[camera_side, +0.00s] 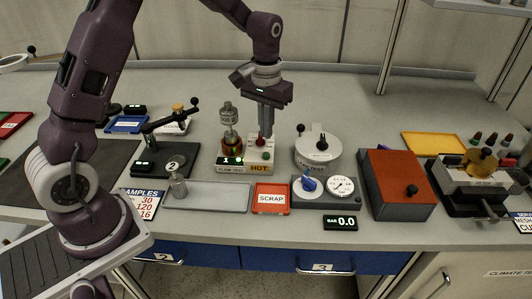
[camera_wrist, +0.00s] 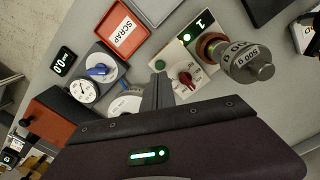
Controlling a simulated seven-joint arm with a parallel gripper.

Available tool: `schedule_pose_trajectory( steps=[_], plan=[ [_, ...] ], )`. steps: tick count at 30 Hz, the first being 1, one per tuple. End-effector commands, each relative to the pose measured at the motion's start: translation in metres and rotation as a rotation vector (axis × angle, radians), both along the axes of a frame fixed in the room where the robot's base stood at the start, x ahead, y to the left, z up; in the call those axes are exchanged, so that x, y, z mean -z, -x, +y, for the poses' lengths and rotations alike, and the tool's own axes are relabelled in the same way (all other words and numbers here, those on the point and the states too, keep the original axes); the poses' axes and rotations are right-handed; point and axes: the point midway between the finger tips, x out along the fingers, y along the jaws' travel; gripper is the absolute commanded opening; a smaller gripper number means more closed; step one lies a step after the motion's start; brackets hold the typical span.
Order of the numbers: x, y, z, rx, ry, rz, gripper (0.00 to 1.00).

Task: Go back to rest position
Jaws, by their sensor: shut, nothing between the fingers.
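My gripper (camera_side: 265,131) is shut and empty. It points down just above the small control panel with a red knob (camera_side: 261,141) and a green button, in the middle of the bench. In the wrist view the shut fingers (camera_wrist: 158,88) hang close beside the red knob (camera_wrist: 185,79) and the green button (camera_wrist: 160,64). I cannot tell whether the fingertips touch the panel.
A metal weight (camera_side: 228,113) stands on the flow test unit just left of my gripper. A white round device (camera_side: 318,150) is close on the right. A red SCRAP tray (camera_side: 271,198), a gauge box (camera_side: 341,187) and an orange-topped box (camera_side: 398,177) are nearby.

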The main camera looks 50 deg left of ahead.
Motion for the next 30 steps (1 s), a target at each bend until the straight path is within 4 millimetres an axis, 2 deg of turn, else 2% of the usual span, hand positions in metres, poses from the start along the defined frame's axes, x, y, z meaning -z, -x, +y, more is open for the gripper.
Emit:
schedule_pose_trajectory(
  steps=[3, 11, 14, 17, 19, 22, 24, 27, 30],
  plan=[
    [-0.006, 0.000, 0.000, 0.000, 0.000, 0.000, 0.00],
    [-0.008, 0.001, 0.000, 0.000, 0.000, 0.000, 0.00],
    [-0.027, 0.009, -0.004, 0.012, -0.002, -0.027, 0.00],
    [-0.077, 0.039, -0.015, 0.048, -0.009, -0.102, 0.00],
    [-0.114, 0.074, -0.026, 0.084, -0.016, -0.168, 0.00],
    [-0.151, 0.132, -0.038, 0.137, -0.027, -0.264, 0.00],
    [-0.164, 0.174, -0.045, 0.171, -0.037, -0.330, 0.00],
    [-0.167, 0.223, -0.051, 0.215, -0.050, -0.409, 0.00],
    [-0.161, 0.253, -0.054, 0.241, -0.058, -0.461, 0.00]
  ],
)
